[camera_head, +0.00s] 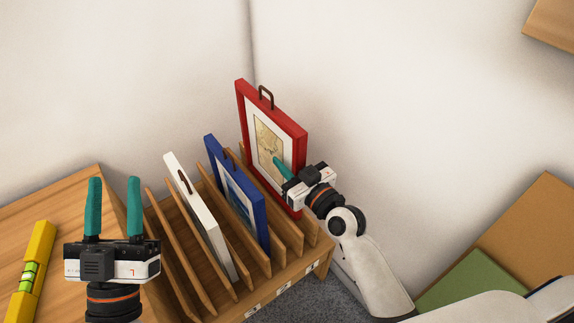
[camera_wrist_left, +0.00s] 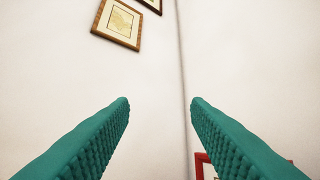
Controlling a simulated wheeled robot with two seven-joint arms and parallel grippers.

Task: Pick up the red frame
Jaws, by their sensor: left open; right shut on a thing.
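The red frame (camera_head: 300,139) has a white mat, a yellowish map print and a small dark hanger on top. It stands upright at the right end of the wooden rack (camera_head: 325,262), its top higher than the other frames. Its lower edge is partly hidden, so I cannot tell whether it rests in its slot. My right gripper (camera_head: 279,166) is shut on the red frame at its right side, one teal finger across the front. My left gripper (camera_head: 114,180) is open and empty at the left. In the left wrist view, the red frame's corner (camera_wrist_left: 201,167) shows beyond the open fingers (camera_wrist_left: 160,100).
A blue frame (camera_head: 256,232) and a white frame (camera_head: 206,230) stand in the rack between dividers. A yellow level (camera_head: 37,250) lies on the wooden surface (camera_head: 70,197) at left. Two pictures (camera_wrist_left: 119,22) hang on the wall. A green panel (camera_head: 470,285) is at lower right.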

